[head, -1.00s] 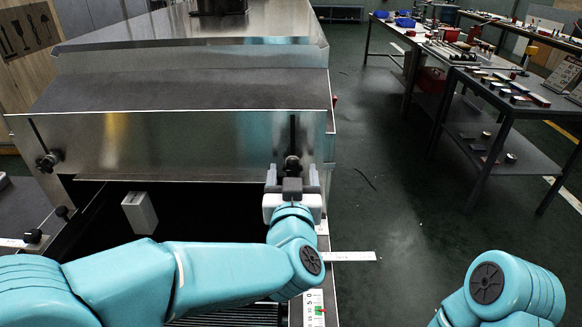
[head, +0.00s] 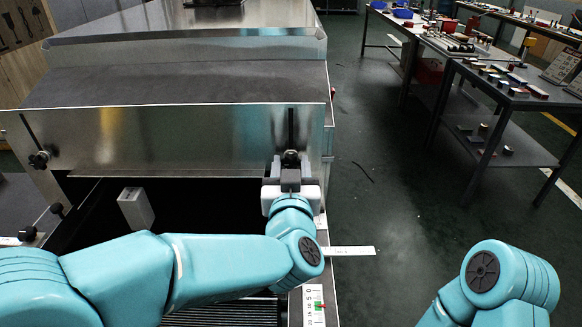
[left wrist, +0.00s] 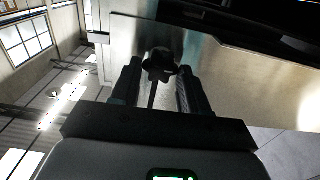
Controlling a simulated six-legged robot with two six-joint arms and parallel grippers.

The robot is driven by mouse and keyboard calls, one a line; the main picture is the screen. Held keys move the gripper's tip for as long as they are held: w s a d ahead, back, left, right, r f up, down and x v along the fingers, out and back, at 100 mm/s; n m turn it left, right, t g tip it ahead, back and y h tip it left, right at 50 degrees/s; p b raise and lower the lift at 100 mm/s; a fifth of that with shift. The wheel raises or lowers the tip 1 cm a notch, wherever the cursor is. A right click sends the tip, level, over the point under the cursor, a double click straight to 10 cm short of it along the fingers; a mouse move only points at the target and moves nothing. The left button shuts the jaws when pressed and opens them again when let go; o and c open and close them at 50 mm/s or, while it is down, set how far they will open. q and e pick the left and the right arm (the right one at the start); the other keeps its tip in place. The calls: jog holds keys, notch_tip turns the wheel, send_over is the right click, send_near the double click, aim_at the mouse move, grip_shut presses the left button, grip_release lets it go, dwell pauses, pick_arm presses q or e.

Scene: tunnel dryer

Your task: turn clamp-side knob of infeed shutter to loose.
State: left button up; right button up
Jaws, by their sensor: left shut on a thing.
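The infeed shutter (head: 180,135) is a shiny metal plate across the front of the dryer. It has a dark knob on a slot near each end. My left gripper (head: 290,172) is at the right-hand knob (head: 290,157), below the slot. In the left wrist view this dark lobed knob (left wrist: 160,62) sits between the two fingers of the left gripper (left wrist: 158,82), which is shut on it. The fingers partly hide the knob in the head view. The other knob (head: 39,160) is free at the left end. My right gripper is out of view; only part of its arm shows.
A white scale strip (head: 314,305) and a flat pale strip (head: 348,251) lie below the gripper. A pale block (head: 136,208) stands at the dark opening under the shutter. Benches with small parts (head: 500,100) stand at right. The floor between is mostly clear.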

pick_arm(q)
jog(key=shift+f, duration=0.1)
jog(key=n+b, duration=0.2)
jog(key=shift+f+n, duration=0.15)
jog(key=shift+n, duration=0.15)
jog(key=n+b, duration=0.2)
jog(key=shift+a+n, duration=0.1)
jog(key=shift+n, duration=0.2)
jog(key=n+b, duration=0.5)
jog(key=n, duration=0.1)
jog(key=shift+f, duration=0.1)
jog(key=n+b, duration=0.4)
jog(key=n, duration=0.2)
jog(key=shift+n, duration=0.4)
jog(key=shift+n+b, duration=1.15)
jog(key=shift+n, duration=0.65)
